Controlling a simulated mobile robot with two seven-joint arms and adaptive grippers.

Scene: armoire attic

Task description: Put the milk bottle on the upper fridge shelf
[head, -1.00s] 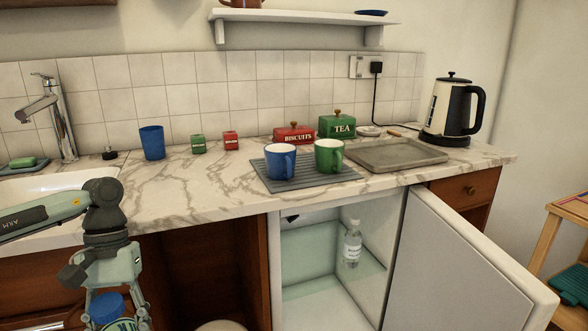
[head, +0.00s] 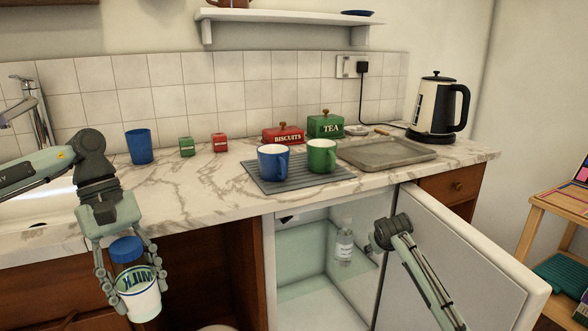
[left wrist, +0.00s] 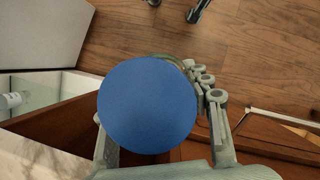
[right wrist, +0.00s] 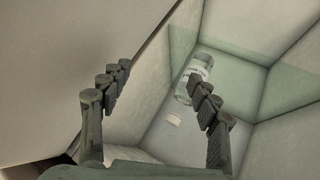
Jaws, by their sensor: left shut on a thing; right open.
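The milk bottle (head: 140,296) is white with a blue cap and a MILK label. My left gripper (head: 133,290) is shut on it and holds it upright in front of the counter, left of the fridge. In the left wrist view its blue cap (left wrist: 148,106) fills the middle. The fridge (head: 310,255) stands open under the counter, its door (head: 450,255) swung to the right. A clear bottle (head: 344,246) stands inside on a pale green glass shelf (right wrist: 235,80).
Blue and green mugs (head: 273,163) stand on a grey mat (head: 260,181) above the fridge. A tray (head: 385,153) and a kettle (head: 437,108) stand further right. A wooden stand (head: 555,200) is at the far right.

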